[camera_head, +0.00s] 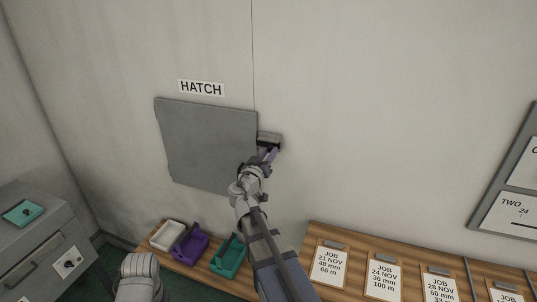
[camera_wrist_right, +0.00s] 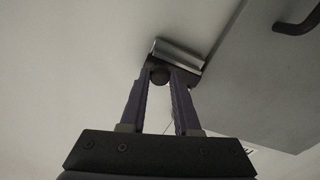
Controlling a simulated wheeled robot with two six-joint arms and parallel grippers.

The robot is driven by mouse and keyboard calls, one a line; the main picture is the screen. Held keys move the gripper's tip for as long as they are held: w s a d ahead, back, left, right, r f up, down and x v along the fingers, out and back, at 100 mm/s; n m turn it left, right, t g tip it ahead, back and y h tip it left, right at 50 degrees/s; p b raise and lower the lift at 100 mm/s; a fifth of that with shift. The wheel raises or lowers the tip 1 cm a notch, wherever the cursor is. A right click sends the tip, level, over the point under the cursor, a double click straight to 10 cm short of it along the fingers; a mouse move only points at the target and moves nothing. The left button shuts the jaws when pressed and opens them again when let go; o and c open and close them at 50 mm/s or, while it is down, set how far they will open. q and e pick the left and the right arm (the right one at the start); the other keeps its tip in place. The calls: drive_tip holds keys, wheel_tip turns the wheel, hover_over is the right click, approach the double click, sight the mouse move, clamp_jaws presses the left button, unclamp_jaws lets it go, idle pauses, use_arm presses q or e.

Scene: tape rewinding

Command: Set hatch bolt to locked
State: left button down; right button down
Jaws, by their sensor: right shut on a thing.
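The hatch (camera_head: 205,140) is a flat grey panel on the wall under a HATCH label (camera_head: 201,88). Its bolt (camera_head: 270,138) is a small grey metal piece at the panel's upper right edge; it also shows in the right wrist view (camera_wrist_right: 178,55). My right gripper (camera_head: 271,155) is at the bolt. In the right wrist view its two purple fingers are shut on a dark round bolt knob (camera_wrist_right: 160,76). The fingers and arm hide part of the bolt in the head view. I cannot read the bolt's position. My left gripper is out of view.
A wooden bench along the wall holds white (camera_head: 167,235), purple (camera_head: 191,244) and teal (camera_head: 229,257) trays. Several job cards (camera_head: 330,264) lie at right. A grey cabinet (camera_head: 38,240) stands at left. A dark handle (camera_wrist_right: 298,20) juts from the hatch panel.

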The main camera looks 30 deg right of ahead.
sight(261, 143)
drive_tip(key=shift+w, duration=0.1)
drive_tip(key=w+a, duration=0.3)
drive_tip(key=shift+w, duration=0.25)
drive_tip(key=shift+s, duration=0.15)
drive_tip(key=c, duration=0.7)
unclamp_jaws()
drive_tip(key=shift+o, duration=0.4)
drive_tip(key=v, duration=0.7)
drive_tip(key=shift+s+a, duration=0.25)
drive_tip(key=shift+a, duration=0.05)
